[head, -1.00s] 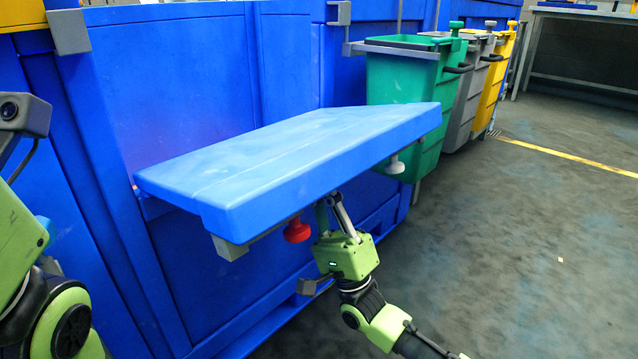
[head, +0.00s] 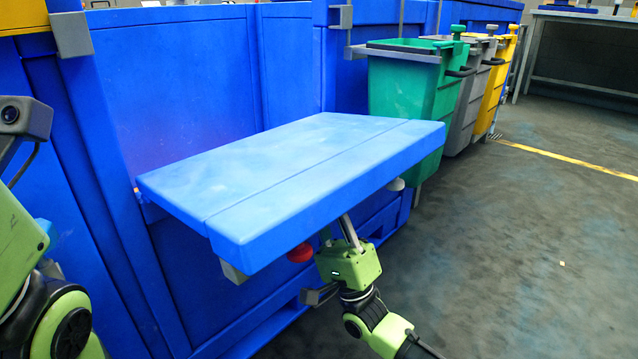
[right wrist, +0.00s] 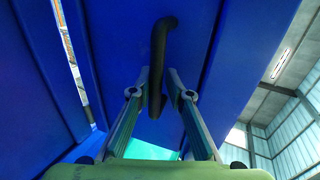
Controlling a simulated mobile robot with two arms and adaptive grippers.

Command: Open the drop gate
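The drop gate (head: 290,175) is a blue panel folded out from the wall of a blue bin, with its top face tilted a little down toward the front. My right gripper (head: 340,225) is under the gate, its fingers partly hidden by the front edge. In the right wrist view, a dark curved handle (right wrist: 158,60) is on the gate's underside (right wrist: 105,70).
A red knob (head: 300,253) and a pale knob (head: 396,184) are under the gate. Green (head: 400,90), grey (head: 466,115) and yellow (head: 492,95) bins stand behind at the right. The floor (head: 530,260) at the right is clear.

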